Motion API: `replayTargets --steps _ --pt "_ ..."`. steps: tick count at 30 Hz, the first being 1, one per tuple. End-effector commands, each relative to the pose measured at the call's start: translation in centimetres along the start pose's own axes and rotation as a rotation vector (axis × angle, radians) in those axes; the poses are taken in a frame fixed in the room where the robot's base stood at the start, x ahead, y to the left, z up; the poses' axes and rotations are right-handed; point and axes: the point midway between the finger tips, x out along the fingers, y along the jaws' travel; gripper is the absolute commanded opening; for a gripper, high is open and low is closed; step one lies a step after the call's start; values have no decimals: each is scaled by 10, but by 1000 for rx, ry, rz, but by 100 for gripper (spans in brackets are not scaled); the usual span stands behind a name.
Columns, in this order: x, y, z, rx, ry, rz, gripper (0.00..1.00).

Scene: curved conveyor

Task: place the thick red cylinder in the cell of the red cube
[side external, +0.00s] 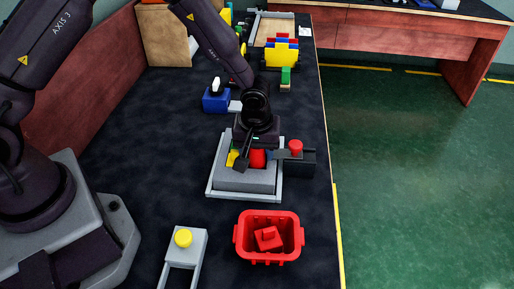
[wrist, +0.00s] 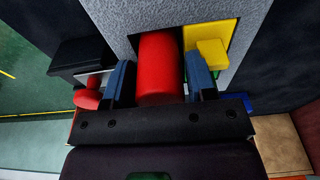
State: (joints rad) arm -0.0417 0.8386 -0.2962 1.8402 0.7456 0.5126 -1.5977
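The thick red cylinder (wrist: 160,68) stands out between the two fingers of my gripper (wrist: 160,88) in the wrist view, with a finger against each side. It also shows below my gripper (side external: 250,162) in the side view as a red piece (side external: 258,158). The cylinder is over or partly in a dark cell of the grey sorting block (wrist: 118,18); its depth there is hidden. A yellow piece with a knob (wrist: 212,50) is in the neighbouring cell. A red cube-like piece with a knob (side external: 268,238) lies in the red bin (side external: 268,259).
A dark box (side external: 303,164) with a red round top (side external: 296,147) stands right beside the grey block. A grey stand with a yellow button (side external: 183,238) is at the front. A blue box (side external: 215,103) and coloured bricks (side external: 282,55) are farther back.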

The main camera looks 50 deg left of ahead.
Motion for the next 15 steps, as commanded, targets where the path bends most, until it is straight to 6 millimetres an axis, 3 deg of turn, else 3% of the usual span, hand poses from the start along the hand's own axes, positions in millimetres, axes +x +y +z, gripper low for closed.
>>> replayTargets --steps 8,15 --pt "-6 0 -1 -1 1 3 51" --pt "-50 1 -2 -2 5 5 51"
